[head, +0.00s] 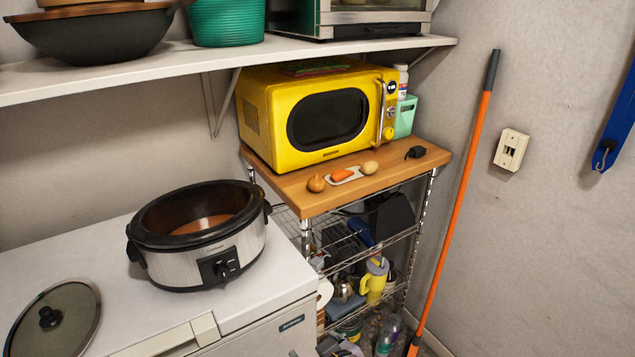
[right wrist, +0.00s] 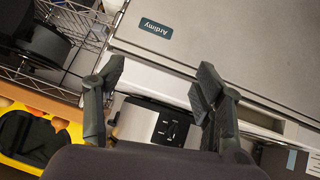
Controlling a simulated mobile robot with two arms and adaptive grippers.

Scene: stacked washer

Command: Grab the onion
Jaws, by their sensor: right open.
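The onion (head: 316,183), small and brown, sits at the front left of the wooden shelf top (head: 305,201), in front of the yellow microwave (head: 262,130) in the head view. Right of it, an orange piece of food (head: 342,175) lies on a small white board, and a pale yellow, rounded item (head: 370,167) is beside that. My right gripper (right wrist: 160,78) shows only in the right wrist view, with its two fingers spread and nothing between them. My left gripper is in neither view.
A slow cooker (head: 205,262) stands open on the white freezer (head: 285,268), left of the onion, with a glass lid (head: 52,318) nearby. A white wall shelf (head: 130,74) runs above. A small black object (head: 415,152) lies at the wooden top's right. An orange pole (head: 462,190) leans at right.

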